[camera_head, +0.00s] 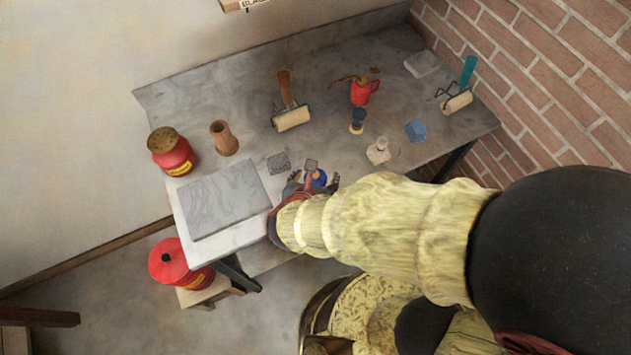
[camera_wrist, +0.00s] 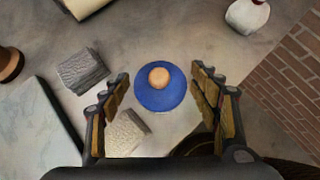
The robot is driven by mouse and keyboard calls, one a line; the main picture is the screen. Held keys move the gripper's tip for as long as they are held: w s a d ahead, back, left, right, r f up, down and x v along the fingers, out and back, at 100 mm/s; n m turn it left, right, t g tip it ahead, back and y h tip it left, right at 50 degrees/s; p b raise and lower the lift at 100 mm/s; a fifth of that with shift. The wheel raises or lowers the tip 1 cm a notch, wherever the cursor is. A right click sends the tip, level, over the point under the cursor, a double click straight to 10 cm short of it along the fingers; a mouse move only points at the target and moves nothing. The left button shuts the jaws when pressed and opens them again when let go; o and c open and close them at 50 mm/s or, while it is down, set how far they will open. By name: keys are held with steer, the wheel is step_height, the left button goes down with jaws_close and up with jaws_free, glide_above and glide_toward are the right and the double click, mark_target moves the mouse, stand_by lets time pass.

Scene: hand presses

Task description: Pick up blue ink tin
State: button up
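The blue ink tin (camera_wrist: 159,91) is round and blue with a small tan knob on top. In the wrist view it lies between the two spread fingers of my gripper (camera_wrist: 162,108), with gaps on both sides. In the head view the blue tin (camera_head: 318,178) stands near the table's front edge, partly hidden by my gripper (camera_head: 309,186). My gripper is open and empty. I cannot tell how far its fingertips are above the table.
A grey textured block (camera_wrist: 84,71) and a paler block (camera_wrist: 127,133) lie close left of the tin. A stone slab (camera_head: 222,200) lies at left. Rollers (camera_head: 292,118), a red oil can (camera_head: 362,92) and a white bottle (camera_head: 378,151) stand farther back and right. A brick wall bounds the right.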

steer(key=shift+c, duration=1.2)
steer(key=c, duration=1.1)
steer(key=shift+c, duration=0.4)
